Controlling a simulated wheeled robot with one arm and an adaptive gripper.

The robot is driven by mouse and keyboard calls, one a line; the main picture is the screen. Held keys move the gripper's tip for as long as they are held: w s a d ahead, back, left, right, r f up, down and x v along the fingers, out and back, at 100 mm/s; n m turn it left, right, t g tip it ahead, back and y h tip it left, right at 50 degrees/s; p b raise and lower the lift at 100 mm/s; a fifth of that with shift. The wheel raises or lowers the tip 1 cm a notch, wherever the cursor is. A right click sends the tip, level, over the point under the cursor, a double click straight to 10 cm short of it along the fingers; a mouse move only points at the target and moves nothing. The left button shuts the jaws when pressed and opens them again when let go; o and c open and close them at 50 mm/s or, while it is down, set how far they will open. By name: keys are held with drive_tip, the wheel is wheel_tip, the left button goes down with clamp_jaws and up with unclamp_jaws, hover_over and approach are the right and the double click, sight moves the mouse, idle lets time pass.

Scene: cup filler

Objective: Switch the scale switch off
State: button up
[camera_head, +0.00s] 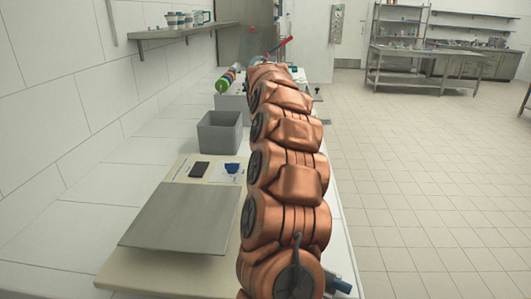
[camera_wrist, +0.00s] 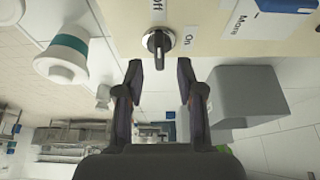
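I cannot tell clearly which word the knob points at. My gripper (camera_wrist: 159,68) is open and empty, its two fingertips apart on either side below the knob, not visibly touching it. In the head view the scale (camera_head: 180,216) has a flat grey metal plate; my copper arm covers its right side, hiding the switch and the gripper.
A grey open bin (camera_head: 219,132) stands behind the scale and shows right of the fingers in the wrist view (camera_wrist: 246,100). A white and teal cylindrical item (camera_wrist: 62,58) is left of the fingers. The counter's left side is clear.

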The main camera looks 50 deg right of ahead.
drive_tip(key=v, duration=0.9)
drive_tip(key=shift+r, duration=0.15)
drive_tip(key=shift+s, duration=0.1)
drive_tip(key=s+a+n+g+y+p, duration=0.15)
drive_tip(key=s+a+n, duration=0.25)
drive_tip(key=a, duration=1.1)
drive_tip(key=s+a+n+y+p, duration=0.2)
drive_tip(key=s+a+n+p, duration=0.15)
drive_tip(key=a, duration=1.15)
drive_tip(key=s+a+f+n+g+p, duration=0.1)
drive_tip(key=s+a, duration=0.3)
drive_tip(key=s, duration=0.4)
drive_tip(key=s+a+f+g+p, duration=0.1)
drive_tip(key=s+a+f, duration=0.3)
drive_tip(key=s, duration=0.4)
drive_tip(key=s+a+f+n+g+p, duration=0.1)
drive_tip(key=s+a+f, duration=0.2)
drive_tip(key=s, duration=0.6)
drive_tip(key=shift+a+n+p, duration=0.35)
drive_tip(key=shift+a+p, duration=0.05)
drive_tip(key=shift+a, duration=0.15)
drive_tip(key=shift+s+f, duration=0.1)
